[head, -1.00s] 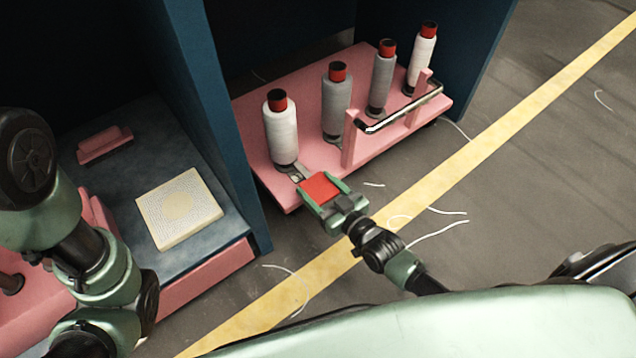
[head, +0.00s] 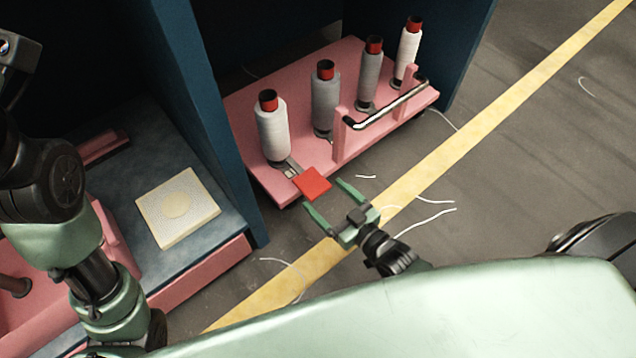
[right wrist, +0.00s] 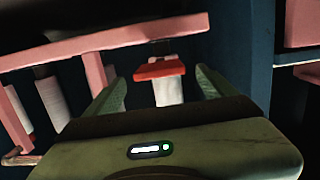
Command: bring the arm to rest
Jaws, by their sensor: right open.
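My right gripper (head: 325,195) is open and empty, just in front of the pink spool cart. A red tab (head: 313,184) on a short metal strip sticks out from the cart's near corner, beside a white spool (head: 272,130). The tab lies a little beyond my fingertips, apart from them. In the right wrist view the red tab (right wrist: 160,69) shows ahead between the two spread fingers (right wrist: 160,90). My left arm (head: 75,230) stands at the left edge; its gripper's fingers do not show.
The pink cart (head: 262,180) bears several red-topped spools and a metal handle (head: 390,104). A blue post (head: 215,130) stands left of it. A cream block (head: 178,232) lies on a blue-grey top. Open floor with a yellow line (head: 450,165) lies at the right.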

